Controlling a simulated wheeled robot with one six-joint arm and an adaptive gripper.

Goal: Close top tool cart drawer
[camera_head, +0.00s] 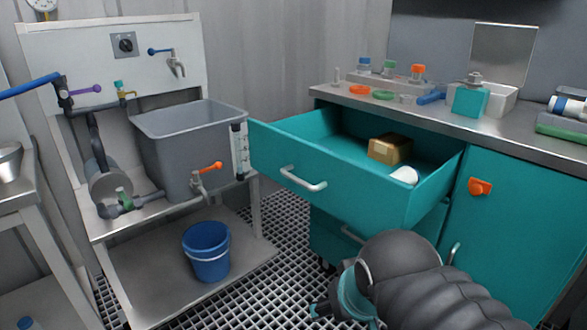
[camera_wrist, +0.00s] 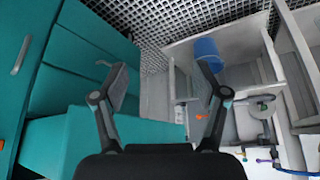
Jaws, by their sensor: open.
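The top tool cart drawer (camera_head: 345,165) is pulled well out of the teal cart (camera_head: 500,215). Its front has a pale bar handle (camera_head: 303,179). A brown box (camera_head: 390,149) and a small white item (camera_head: 404,175) lie inside it. My gripper (camera_head: 318,309) is low in front of the cart, below the drawer front and apart from it; my arm partly hides it in the head view. In the wrist view my gripper (camera_wrist: 165,75) has its fingers spread with nothing between them. The teal drawer (camera_wrist: 95,138) shows there at lower left, partly behind a finger.
A lower drawer with a handle (camera_head: 352,235) is below the open one. A steel bench with a grey tub (camera_head: 195,148) stands close to the drawer's left side. A blue bucket (camera_head: 206,250) sits on its lower shelf. Grated floor (camera_head: 265,295) is clear between them.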

